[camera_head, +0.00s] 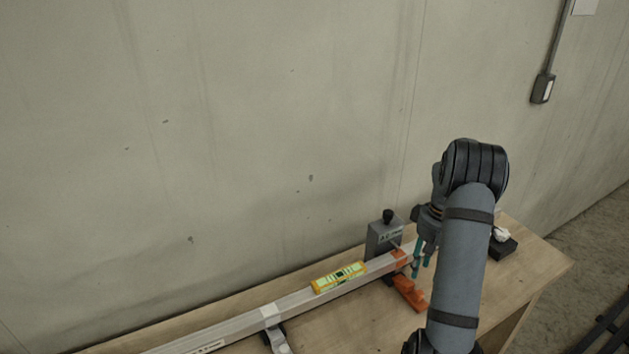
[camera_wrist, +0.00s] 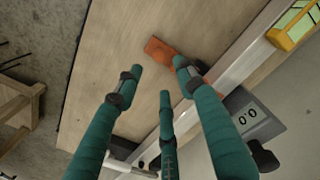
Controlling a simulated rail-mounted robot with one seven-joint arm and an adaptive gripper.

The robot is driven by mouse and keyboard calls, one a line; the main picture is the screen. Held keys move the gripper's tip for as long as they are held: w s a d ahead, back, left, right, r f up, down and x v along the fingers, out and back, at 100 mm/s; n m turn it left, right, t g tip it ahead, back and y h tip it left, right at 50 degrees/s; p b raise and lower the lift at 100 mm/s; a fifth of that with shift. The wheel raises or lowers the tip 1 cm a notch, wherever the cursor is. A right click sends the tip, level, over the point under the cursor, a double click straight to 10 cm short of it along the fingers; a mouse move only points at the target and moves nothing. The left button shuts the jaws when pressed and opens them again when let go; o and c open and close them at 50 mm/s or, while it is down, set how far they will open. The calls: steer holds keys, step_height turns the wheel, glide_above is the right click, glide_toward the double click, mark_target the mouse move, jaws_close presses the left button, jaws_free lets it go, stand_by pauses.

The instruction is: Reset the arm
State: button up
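My gripper (camera_head: 423,260) hangs from my bent arm above the right part of the workbench (camera_head: 530,262), beside the grey digital gauge box (camera_head: 384,238). In the wrist view, my gripper (camera_wrist: 158,77) has its teal fingers spread apart with nothing between them. An orange clamp or block (camera_head: 409,291) lies just below and beside the fingers in the head view. It also shows beyond the fingertips in the wrist view (camera_wrist: 160,48). My arm hides part of the bench's right side.
A long aluminium bar (camera_head: 240,325) runs along the bench, with a yellow spirit level (camera_head: 339,276) on it. A clamp (camera_head: 277,343) sits at the bar's front. A dark block (camera_head: 502,246) stands at the right. The wall is close behind. Air above the bench is free.

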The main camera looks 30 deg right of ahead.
mark_target(419, 305)
step_height(419, 305, down, 12)
steer(key=shift+f, duration=0.2)
steer(key=shift+s+r+p, duration=0.35)
steer(key=shift+s+p, duration=0.15)
steer(key=shift+p, duration=0.2)
steer(key=shift+s, duration=0.2)
steer(key=shift+s+r, duration=0.1)
steer(key=shift+r, duration=0.35)
